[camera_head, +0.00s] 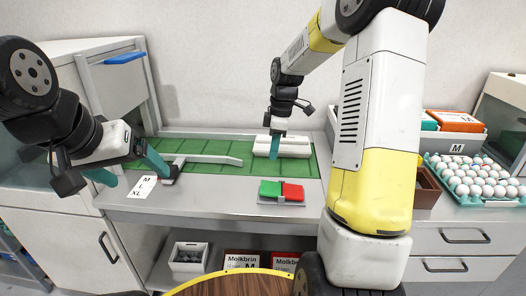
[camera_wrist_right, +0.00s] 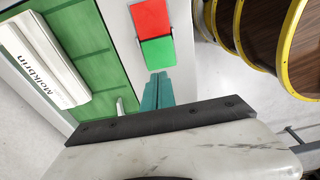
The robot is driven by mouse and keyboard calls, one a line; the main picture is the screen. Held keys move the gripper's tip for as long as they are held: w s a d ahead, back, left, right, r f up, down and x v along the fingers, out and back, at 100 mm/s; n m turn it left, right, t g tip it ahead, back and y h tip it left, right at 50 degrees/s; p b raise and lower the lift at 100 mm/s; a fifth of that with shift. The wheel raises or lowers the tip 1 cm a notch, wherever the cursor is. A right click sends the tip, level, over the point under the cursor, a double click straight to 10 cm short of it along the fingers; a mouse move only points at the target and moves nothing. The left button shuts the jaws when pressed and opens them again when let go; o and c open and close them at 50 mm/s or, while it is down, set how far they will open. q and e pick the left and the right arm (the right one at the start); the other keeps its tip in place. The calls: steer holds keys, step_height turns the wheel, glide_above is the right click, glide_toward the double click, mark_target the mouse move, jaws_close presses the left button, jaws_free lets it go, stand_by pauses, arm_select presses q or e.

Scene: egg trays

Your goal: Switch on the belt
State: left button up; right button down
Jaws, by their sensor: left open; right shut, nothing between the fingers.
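The switch box has a green button (camera_head: 270,188) and a red button (camera_head: 292,191) on the grey counter, in front of the green belt (camera_head: 215,149). In the right wrist view the green button (camera_wrist_right: 158,50) lies nearer my fingers than the red button (camera_wrist_right: 150,17). My right gripper (camera_head: 275,153) is shut and empty, pointing down behind the switch box; a gap shows between its tips and the buttons in the head view. Its teal fingers also show in the right wrist view (camera_wrist_right: 157,90). My left gripper (camera_head: 128,168) is open and empty at the belt's left end.
A white carton (camera_head: 290,140) lies on the belt behind my right gripper. A white guide bar (camera_head: 210,159) crosses the belt's left part. A card marked M, L, XL (camera_head: 142,187) lies on the counter. An egg tray (camera_head: 482,200) stands at the right. A round wooden top (camera_head: 230,287) is in front.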

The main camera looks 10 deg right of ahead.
mark_target(267, 187)
steer(key=f, duration=0.4)
steer(key=a+f, duration=0.1)
steer(key=f, duration=0.6)
steer(key=shift+w+a+f, duration=0.2)
steer(key=shift+w+f, duration=0.05)
steer(key=shift+f, duration=0.05)
